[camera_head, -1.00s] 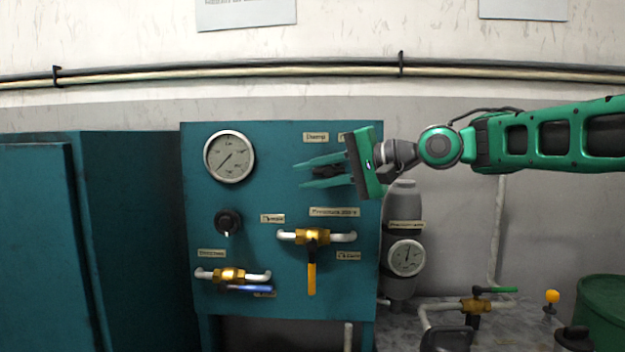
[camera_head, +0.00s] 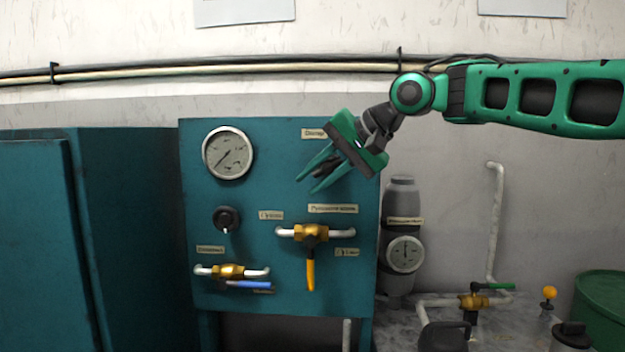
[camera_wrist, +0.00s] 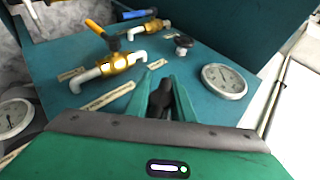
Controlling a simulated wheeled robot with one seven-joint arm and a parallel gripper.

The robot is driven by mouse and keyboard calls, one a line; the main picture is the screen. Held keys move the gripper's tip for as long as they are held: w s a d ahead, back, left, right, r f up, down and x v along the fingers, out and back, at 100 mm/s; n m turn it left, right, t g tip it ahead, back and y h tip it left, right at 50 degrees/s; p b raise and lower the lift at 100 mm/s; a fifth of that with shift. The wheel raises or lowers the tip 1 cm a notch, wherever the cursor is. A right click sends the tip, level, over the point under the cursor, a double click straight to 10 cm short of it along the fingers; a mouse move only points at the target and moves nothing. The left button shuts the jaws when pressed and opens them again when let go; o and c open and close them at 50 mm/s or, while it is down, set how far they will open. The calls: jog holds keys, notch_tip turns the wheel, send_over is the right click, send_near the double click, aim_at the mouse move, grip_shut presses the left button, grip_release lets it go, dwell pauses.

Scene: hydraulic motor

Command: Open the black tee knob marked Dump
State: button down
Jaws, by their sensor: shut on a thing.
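The black tee knob (camera_head: 322,168) is on the teal panel, below the label that seems to read Dump (camera_head: 314,133). It is mostly covered by my gripper (camera_head: 307,185) in the head view. My gripper's green fingers point down and left, tilted, with the knob between them. In the wrist view the black knob (camera_wrist: 160,98) sits between the two fingers of my gripper (camera_wrist: 161,78), which are shut on it. How far the knob itself has turned cannot be made out.
Left of my gripper is a pressure gauge (camera_head: 228,153); a small black knob (camera_head: 227,219) is below it. A brass valve with a yellow handle (camera_head: 311,262) lies just below my gripper. A blue-handled valve (camera_head: 232,272) is lower left. A grey cylinder (camera_head: 401,215) stands right of the panel.

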jog(key=h, duration=0.2)
jog(key=d+f+n+h, duration=0.1)
jog(key=h, duration=0.1)
jog(key=shift+d+n+g+h, duration=0.15)
jog(key=shift+d+g+h, duration=0.05)
jog(key=shift+h, duration=0.45)
jog(key=shift+d+n+g+h, duration=0.15)
jog(key=shift+g+h, duration=0.05)
jog(key=shift+h, duration=0.75)
jog(key=shift+d+n+h, duration=0.2)
jog(key=shift+d+h, duration=0.2)
jog(key=shift+h, duration=0.6)
jog(key=shift+d+n+h, duration=0.2)
jog(key=shift+d+h, duration=0.2)
jog(key=shift+h, duration=0.6)
jog(key=c, duration=2.5)
grip_release()
jog(key=shift+d+h, duration=0.2)
jog(key=shift+h, duration=0.2)
jog(key=shift+c, duration=0.2)
